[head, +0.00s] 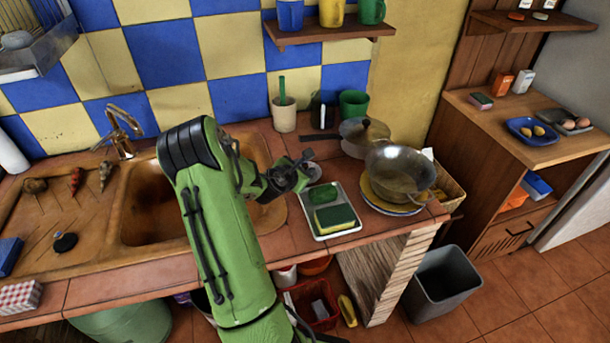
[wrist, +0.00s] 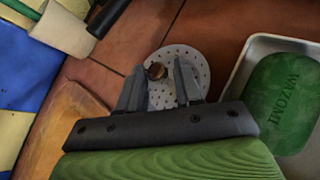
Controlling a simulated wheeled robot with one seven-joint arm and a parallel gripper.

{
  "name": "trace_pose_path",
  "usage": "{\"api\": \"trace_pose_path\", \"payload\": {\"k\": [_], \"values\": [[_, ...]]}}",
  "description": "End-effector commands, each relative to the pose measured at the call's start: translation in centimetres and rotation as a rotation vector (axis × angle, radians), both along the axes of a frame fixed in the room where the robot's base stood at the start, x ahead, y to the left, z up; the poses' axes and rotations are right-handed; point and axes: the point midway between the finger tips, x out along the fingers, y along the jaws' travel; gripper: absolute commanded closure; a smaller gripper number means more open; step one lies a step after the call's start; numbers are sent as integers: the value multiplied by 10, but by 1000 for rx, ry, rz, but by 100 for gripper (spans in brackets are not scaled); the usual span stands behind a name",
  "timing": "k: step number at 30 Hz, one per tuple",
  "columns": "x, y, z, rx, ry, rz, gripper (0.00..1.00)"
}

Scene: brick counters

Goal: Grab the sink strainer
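The sink strainer (wrist: 200,66) is a pale round perforated disc with a dark brown knob (wrist: 157,71). It lies on the brown tiled counter beside the sink. In the head view, part of the strainer (head: 314,172) shows just right of my gripper (head: 303,166). In the wrist view, my gripper (wrist: 160,65) is open over the strainer. The knob appears between the two fingertips, with a gap on each side. I cannot tell how far above the strainer the fingers are. The lower part of the disc is hidden behind my gripper.
A metal tray (head: 351,231) with a green soap (wrist: 285,100) and a sponge (head: 334,218) sits close right of the strainer. The sink basin (head: 150,205) is left. A cup (head: 284,118) stands behind, and a wok (head: 398,170) and lidded pan (head: 364,133) stand right.

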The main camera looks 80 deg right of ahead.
Motion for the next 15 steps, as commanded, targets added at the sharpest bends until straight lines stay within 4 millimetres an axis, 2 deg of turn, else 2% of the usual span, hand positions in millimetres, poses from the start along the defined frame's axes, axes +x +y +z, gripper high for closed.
{"api": "trace_pose_path", "payload": {"k": [6, 13, 15], "values": [[0, -1, 0, 0, -1, 1, 65], [0, -1, 0, 0, -1, 1, 100], [0, -1, 0, 0, -1, 1, 100]]}}
